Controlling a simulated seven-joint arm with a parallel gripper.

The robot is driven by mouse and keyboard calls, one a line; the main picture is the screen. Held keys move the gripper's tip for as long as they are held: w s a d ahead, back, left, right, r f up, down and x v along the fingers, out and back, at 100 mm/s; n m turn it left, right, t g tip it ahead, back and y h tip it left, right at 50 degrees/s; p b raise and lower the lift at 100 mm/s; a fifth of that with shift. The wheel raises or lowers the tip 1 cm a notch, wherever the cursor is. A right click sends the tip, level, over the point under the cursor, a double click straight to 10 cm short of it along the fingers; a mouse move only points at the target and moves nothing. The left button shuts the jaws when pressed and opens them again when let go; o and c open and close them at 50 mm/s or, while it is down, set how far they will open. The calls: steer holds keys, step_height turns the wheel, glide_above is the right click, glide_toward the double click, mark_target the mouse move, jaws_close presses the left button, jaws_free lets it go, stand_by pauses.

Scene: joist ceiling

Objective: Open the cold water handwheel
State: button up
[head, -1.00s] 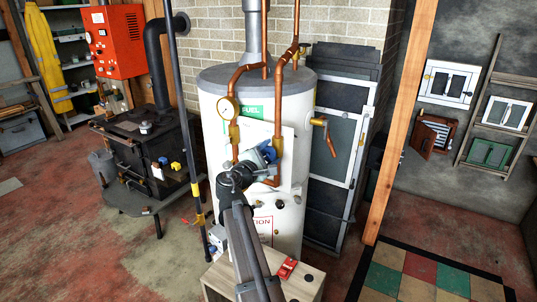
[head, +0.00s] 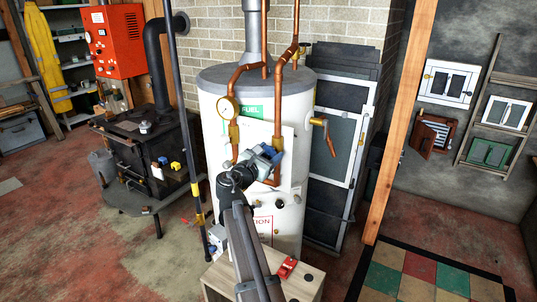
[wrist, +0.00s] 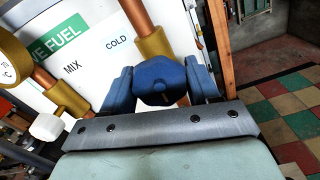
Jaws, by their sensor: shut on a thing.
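The cold water handwheel (wrist: 160,74) is a blue lobed knob in the middle of the wrist view. It sits below a brass fitting on the copper pipe beside the word COLD on the white panel (wrist: 88,65). My gripper (wrist: 160,92) has one blue finger on each side of the handwheel and is shut on it. In the head view my gripper (head: 268,160) is at the front of the white tank (head: 215,125), by the right copper pipe (head: 278,130). My gripper largely hides the handwheel there.
A round gauge (head: 228,107) and a second copper pipe are left of my gripper. A brass tap with a copper spout (head: 328,137) sticks out at the tank's right. A wooden box top (head: 305,287) with a red item lies below. A timber post (head: 398,130) stands to the right.

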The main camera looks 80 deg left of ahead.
steer(key=shift+n, duration=0.3)
steer(key=o, duration=1)
steer(key=v, duration=1.4)
steer(key=shift+a, duration=0.1)
